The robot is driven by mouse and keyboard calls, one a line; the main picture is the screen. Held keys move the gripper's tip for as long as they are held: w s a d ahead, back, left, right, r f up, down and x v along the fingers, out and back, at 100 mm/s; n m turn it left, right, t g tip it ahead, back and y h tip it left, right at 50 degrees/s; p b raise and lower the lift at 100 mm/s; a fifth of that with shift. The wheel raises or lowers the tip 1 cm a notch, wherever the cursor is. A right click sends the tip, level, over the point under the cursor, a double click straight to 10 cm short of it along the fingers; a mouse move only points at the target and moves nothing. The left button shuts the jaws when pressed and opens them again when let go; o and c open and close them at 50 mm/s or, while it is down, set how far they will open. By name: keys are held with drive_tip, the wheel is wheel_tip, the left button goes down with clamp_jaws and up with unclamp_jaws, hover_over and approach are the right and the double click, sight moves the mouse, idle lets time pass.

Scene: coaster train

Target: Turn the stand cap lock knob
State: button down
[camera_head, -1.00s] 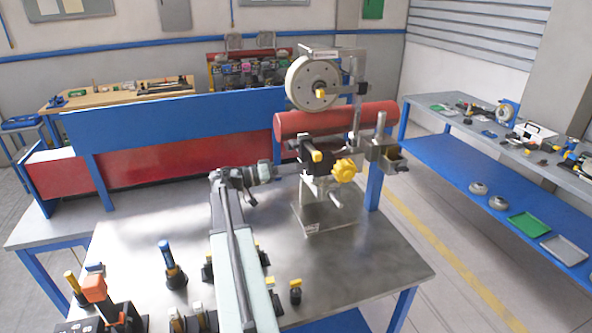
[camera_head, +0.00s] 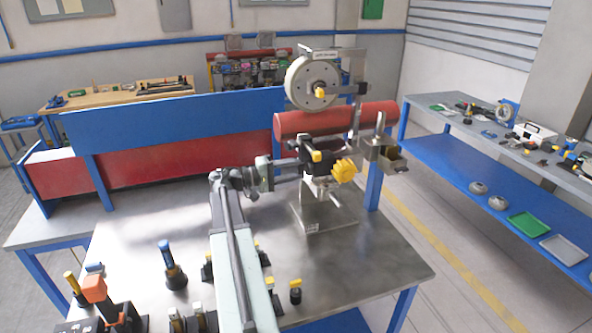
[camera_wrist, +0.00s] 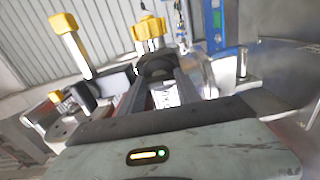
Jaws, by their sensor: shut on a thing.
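The stand cap lock knob looks to be the yellow lobed knob (camera_head: 343,170) on the front of the metal stand. It also shows in the wrist view (camera_wrist: 149,30), straight beyond my fingers. My gripper (camera_head: 298,166) reaches in from the left, level with the stand's dark clamp block. In the wrist view my gripper (camera_wrist: 158,74) is shut at a dark round part directly against the yellow knob. The exact contact is partly hidden by the fingers. A yellow-tipped handle (camera_head: 316,156) stands just above and left of the knob.
A pale wheel (camera_head: 312,83) and a red cylinder (camera_head: 300,123) are above and behind the clamp. Small black-and-yellow pieces (camera_head: 295,291) stand at the table's front. The metal tabletop (camera_head: 365,265) is clear on the right. A blue panel (camera_head: 170,120) stands behind.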

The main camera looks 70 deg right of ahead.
drive_tip(key=shift+n, duration=0.3)
idle(0.4)
drive_tip(key=c, duration=0.8)
unclamp_jaws()
drive_tip(key=shift+c, duration=0.2)
drive_tip(key=shift+w+a, duration=0.1)
drive_tip(key=shift+w, duration=0.05)
